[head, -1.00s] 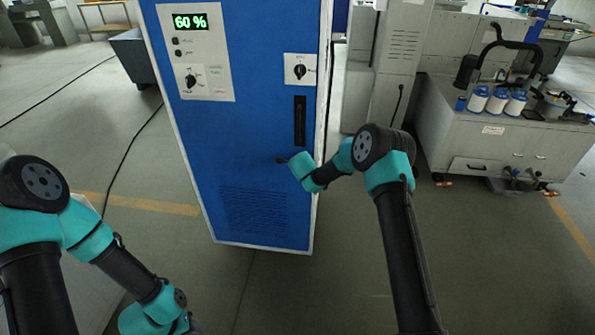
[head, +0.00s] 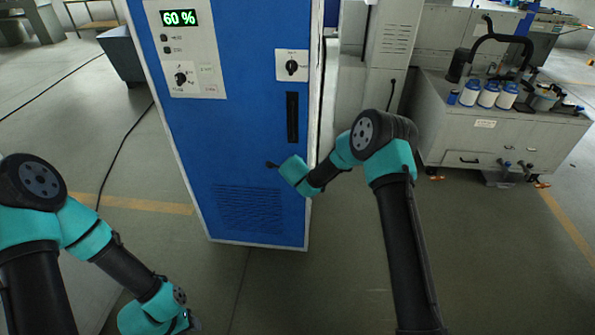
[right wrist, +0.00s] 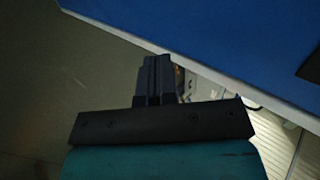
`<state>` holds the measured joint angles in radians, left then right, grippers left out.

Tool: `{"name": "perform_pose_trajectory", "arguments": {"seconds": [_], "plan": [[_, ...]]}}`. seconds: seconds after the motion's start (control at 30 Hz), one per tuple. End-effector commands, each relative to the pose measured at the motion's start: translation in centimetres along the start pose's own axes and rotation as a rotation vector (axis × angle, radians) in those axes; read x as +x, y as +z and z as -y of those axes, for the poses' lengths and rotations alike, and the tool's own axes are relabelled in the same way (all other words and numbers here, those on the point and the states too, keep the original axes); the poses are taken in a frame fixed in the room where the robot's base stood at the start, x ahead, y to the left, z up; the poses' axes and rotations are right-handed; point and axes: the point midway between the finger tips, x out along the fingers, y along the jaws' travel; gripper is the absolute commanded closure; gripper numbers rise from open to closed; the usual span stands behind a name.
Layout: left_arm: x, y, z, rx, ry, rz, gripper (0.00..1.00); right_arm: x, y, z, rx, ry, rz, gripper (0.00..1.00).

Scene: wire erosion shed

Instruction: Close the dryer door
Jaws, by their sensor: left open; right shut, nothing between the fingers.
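The blue dryer door (head: 232,125) stands upright in the middle of the head view, with a light rim, a "60 %" display, knobs and a dark vertical handle slot (head: 292,117) near its right edge. How far it stands open I cannot tell. My right wrist is in front of its lower right part, below the slot. My right gripper (right wrist: 160,72) is shut and empty in the right wrist view, close to the blue panel's pale edge; contact is unclear. My left gripper (head: 189,321) is low at the left, open and away from the door; its fingers barely show.
A grey workbench (head: 500,135) with several white bottles (head: 488,95) stands to the right. A tall pale cabinet (head: 392,50) stands just right of the dryer. A dark bin (head: 122,55) and floor cables are at the left. The floor in front is clear.

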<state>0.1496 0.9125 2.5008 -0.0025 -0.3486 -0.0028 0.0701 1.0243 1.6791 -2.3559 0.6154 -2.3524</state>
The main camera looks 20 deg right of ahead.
Motion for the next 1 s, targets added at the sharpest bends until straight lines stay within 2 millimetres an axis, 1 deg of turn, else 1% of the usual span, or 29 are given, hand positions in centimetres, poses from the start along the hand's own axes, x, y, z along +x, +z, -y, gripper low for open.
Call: {"name": "perform_pose_trajectory", "arguments": {"seconds": [0.03, 0.2, 0.3, 0.43, 0.6, 1.0], "plan": [[0.0, 0.0, 0.0, -0.001, 0.000, 0.000, 0.57, -1.2, 0.0, 0.2, 0.000, -0.002, 0.002, 1.00], [0.0, 0.0, 0.0, -0.001, 0.000, 0.000, 0.57, -4.4, 0.2, 0.2, 0.000, -0.003, 0.002, 1.00], [0.0, 0.0, 0.0, -0.001, 0.000, 0.000, 0.57, -6.2, 0.2, 0.2, 0.001, -0.002, 0.002, 1.00], [0.0, 0.0, 0.0, -0.001, 0.000, 0.000, 0.57, -7.9, 0.3, 0.1, 0.000, -0.002, 0.001, 1.00], [0.0, 0.0, 0.0, -0.001, 0.000, 0.000, 0.57, -8.8, 0.3, 0.1, 0.001, -0.001, 0.001, 1.00], [0.0, 0.0, 0.0, -0.001, 0.000, 0.000, 0.57, -8.8, 0.3, 0.1, 0.001, -0.001, 0.001, 1.00]]}}
